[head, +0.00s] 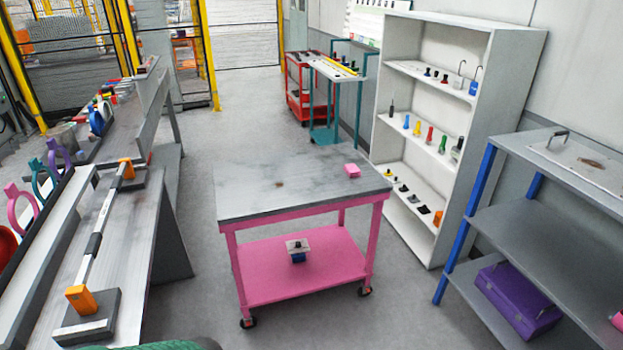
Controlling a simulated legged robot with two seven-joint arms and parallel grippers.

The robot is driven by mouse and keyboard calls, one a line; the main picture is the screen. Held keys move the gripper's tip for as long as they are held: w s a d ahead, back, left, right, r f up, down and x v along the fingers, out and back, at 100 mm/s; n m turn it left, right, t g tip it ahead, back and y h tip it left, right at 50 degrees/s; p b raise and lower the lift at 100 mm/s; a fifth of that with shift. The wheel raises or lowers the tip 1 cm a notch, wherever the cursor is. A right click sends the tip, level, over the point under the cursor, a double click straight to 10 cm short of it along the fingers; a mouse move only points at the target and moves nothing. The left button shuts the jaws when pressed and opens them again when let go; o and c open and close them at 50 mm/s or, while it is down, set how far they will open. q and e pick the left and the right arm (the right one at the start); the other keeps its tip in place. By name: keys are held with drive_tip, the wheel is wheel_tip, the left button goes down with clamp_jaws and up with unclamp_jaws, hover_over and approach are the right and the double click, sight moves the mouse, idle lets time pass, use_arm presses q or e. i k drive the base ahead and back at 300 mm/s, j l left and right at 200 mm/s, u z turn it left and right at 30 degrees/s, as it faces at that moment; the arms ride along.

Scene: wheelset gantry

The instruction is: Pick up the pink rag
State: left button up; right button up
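A small pink block-like item (352,170), which looks like the folded pink rag, lies on the grey top of a pink cart (290,200). It sits near the cart top's right side, toward the back corner. Nothing touches it and nothing covers it. Neither of my grippers shows in the head view. A dark green rounded shape at the bottom edge is cut off, and I cannot tell what it is.
A small box (298,250) sits on the cart's lower shelf. A workbench (115,225) with an orange-ended bar stands left. A white shelf unit (455,45) and a blue-legged rack (555,222) stand right. Open floor lies around the cart.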

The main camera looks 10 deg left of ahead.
sight(352, 170)
drive_tip(key=i+z, duration=0.15)
drive_tip(key=i, duration=0.35)
drive_tip(key=i+z, duration=0.1)
drive_tip(key=i, duration=0.45)
drive_tip(key=i+j+z, duration=0.15)
drive_tip(key=i, duration=0.35)
drive_tip(key=i+j+z, duration=0.1)
drive_tip(key=i, duration=0.4)
drive_tip(key=i+j+z, duration=0.15)
drive_tip(key=i, duration=0.35)
drive_tip(key=i+j+z, duration=0.15)
drive_tip(key=i+j, duration=0.15)
drive_tip(key=i, duration=0.2)
